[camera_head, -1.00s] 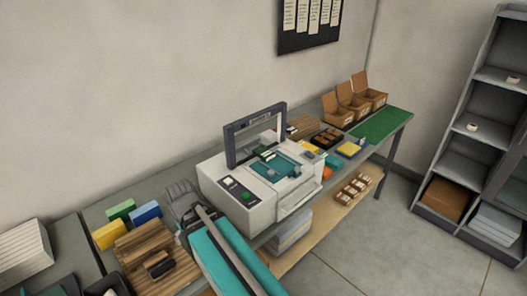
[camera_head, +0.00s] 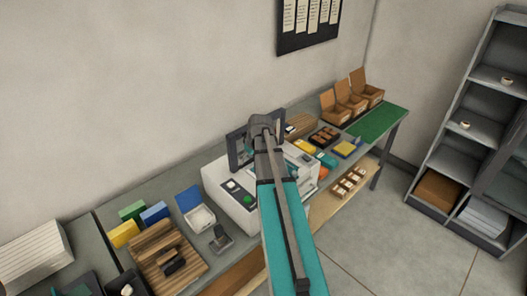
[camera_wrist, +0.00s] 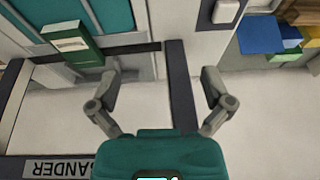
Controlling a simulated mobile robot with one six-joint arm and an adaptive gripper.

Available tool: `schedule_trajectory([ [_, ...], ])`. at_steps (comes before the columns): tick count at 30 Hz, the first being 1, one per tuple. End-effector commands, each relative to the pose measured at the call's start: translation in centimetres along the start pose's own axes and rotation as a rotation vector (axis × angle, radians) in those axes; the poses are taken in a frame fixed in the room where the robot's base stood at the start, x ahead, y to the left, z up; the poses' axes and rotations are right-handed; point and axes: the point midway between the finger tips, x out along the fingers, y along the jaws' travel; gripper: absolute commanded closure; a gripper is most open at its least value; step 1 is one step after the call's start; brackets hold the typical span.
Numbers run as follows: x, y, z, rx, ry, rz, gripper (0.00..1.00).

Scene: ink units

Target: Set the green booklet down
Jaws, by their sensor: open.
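In the wrist view my gripper (camera_wrist: 162,72) is open, its two fingers apart with nothing between them. The machine's dark arch (camera_wrist: 178,95), with lettering, passes under my fingers. In the head view my arm covers the middle of the machine (camera_head: 238,203), so the booklet and my fingers are hidden there.
To the right are open cardboard boxes (camera_head: 351,98) and a green mat (camera_head: 378,124). A shelf (camera_head: 470,150) stands far right.

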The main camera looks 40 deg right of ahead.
Motion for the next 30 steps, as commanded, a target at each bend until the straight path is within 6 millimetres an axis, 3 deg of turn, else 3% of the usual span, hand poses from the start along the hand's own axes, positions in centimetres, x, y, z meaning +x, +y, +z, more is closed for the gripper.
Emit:
schedule_trajectory([
  [1,-1.5,2.4,-0.5,0.003,0.015,0.007,0.0],
  [6,-3.8,7.8,-0.3,-0.009,0.06,0.028,0.0],
  [12,-5.2,11.2,0.1,-0.018,0.089,0.045,0.0],
  [30,-5.0,11.9,0.3,-0.021,0.095,0.049,0.0],
])
